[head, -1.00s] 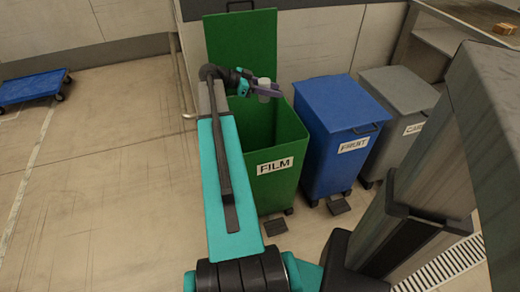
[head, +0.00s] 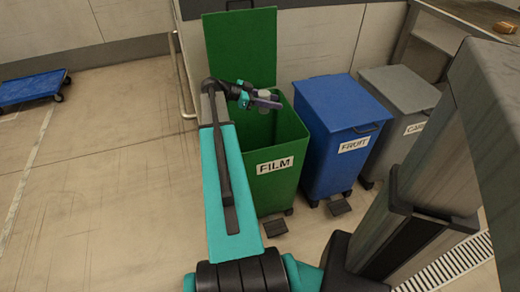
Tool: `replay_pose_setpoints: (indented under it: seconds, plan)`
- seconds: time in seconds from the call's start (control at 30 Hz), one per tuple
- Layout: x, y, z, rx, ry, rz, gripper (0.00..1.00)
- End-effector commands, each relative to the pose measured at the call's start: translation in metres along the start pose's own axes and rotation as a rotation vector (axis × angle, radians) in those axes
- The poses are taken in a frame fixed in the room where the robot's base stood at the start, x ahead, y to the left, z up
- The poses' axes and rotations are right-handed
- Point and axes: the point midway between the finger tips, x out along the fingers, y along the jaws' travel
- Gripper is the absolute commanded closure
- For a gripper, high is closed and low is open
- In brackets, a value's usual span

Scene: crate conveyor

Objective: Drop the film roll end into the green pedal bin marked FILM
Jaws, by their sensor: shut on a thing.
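The green pedal bin (head: 283,185) marked FILM stands upright with its green lid (head: 240,50) raised against the wall. My gripper (head: 266,99) is over the open mouth of this bin, near its back left part. It is shut on the film roll end (head: 264,93), a small pale cylinder. The roll end is partly hidden by the fingers. It is small in the picture, and I cannot tell its exact height against the rim.
A blue bin (head: 337,165) marked FRUIT, with its lid shut, stands right of the green one. A grey bin (head: 403,98), also shut, stands beyond it. A blue trolley (head: 30,88) is at the far left. The floor on the left is clear.

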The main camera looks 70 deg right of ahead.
Motion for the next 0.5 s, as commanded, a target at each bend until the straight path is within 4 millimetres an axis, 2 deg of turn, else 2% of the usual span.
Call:
replay_pose_setpoints:
  seconds: [0.17, 0.2, 0.3, 0.5]
  plan:
    - [-0.0001, -0.0001, -0.0002, 0.0, 0.0, 0.0, 0.85]
    - [-0.0001, -0.0001, -0.0002, 0.0, 0.0, 0.0, 0.6]
    - [-0.0001, -0.0001, -0.0003, 0.0, 0.0, 0.0, 0.43]
    - [-0.0008, -0.0002, -0.0001, 0.0, 0.0, -0.001, 0.42]
